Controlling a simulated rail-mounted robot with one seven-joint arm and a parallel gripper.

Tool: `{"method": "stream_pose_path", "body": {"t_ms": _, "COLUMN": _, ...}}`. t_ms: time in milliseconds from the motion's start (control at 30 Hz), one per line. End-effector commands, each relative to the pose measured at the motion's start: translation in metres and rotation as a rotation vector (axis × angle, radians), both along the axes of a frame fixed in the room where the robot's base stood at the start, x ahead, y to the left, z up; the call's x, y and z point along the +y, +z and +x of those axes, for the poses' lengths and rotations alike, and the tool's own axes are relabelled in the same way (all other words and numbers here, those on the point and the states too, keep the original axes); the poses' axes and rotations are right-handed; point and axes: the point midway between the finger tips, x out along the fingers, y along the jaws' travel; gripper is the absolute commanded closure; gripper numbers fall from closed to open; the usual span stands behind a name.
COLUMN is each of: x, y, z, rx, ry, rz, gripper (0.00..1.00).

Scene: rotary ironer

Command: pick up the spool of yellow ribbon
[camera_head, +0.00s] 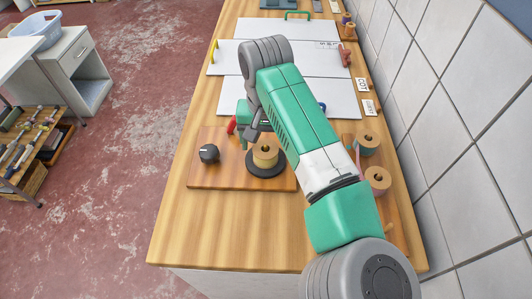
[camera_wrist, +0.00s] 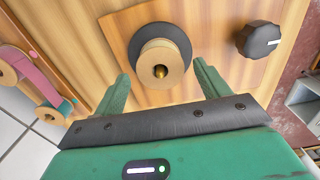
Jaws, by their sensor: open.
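A tan-flanged spool (camera_head: 265,153) stands upright on a round black base (camera_head: 266,171) on a wooden board. A yellowish band shows below its top flange, so I take it as the yellow ribbon spool. In the wrist view its round top (camera_wrist: 152,55) shows with a brass pin in the middle, over the black base (camera_wrist: 137,45). My gripper (camera_wrist: 160,74) is open and empty, its two green fingers apart on either side of the spool's near edge. I cannot tell the height between them. In the head view my gripper (camera_head: 254,132) is partly hidden behind my arm.
A black knob (camera_head: 209,153) sits left of the spool on the board (camera_head: 230,180). Two other spools (camera_head: 368,141) (camera_head: 377,178) stand at the right by the tiled wall; pink (camera_wrist: 35,65) and teal ribbon show in the wrist view. White panels (camera_head: 285,27) lie farther back.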

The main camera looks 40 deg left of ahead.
Motion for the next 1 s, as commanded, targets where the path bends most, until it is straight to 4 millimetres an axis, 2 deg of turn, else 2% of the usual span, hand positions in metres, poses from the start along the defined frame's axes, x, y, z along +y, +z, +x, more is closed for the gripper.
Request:
{"method": "stream_pose_path", "body": {"t_ms": 33, "x": -0.001, "y": -0.011, "z": 0.001, "rx": 0.000, "ry": -0.001, "rz": -0.001, "gripper": 0.26}}
{"method": "stream_pose_path", "body": {"t_ms": 133, "x": 0.000, "y": -0.024, "z": 0.000, "rx": 0.000, "ry": 0.001, "rz": 0.000, "gripper": 0.26}}
{"method": "stream_pose_path", "body": {"t_ms": 400, "x": 0.001, "y": -0.029, "z": 0.000, "rx": -0.001, "ry": 0.001, "rz": 0.002, "gripper": 0.26}}
{"method": "stream_pose_path", "body": {"t_ms": 467, "x": 0.001, "y": -0.029, "z": 0.000, "rx": -0.001, "ry": 0.001, "rz": 0.002, "gripper": 0.35}}
{"method": "stream_pose_path", "body": {"t_ms": 667, "x": 0.001, "y": -0.029, "z": 0.000, "rx": -0.001, "ry": 0.002, "rz": 0.002, "gripper": 0.74}}
{"method": "stream_pose_path", "body": {"t_ms": 900, "x": 0.001, "y": -0.027, "z": 0.000, "rx": -0.001, "ry": 0.002, "rz": 0.002, "gripper": 0.74}}
{"method": "stream_pose_path", "body": {"t_ms": 1000, "x": 0.001, "y": -0.013, "z": 0.000, "rx": -0.002, "ry": 0.002, "rz": 0.003, "gripper": 0.74}}
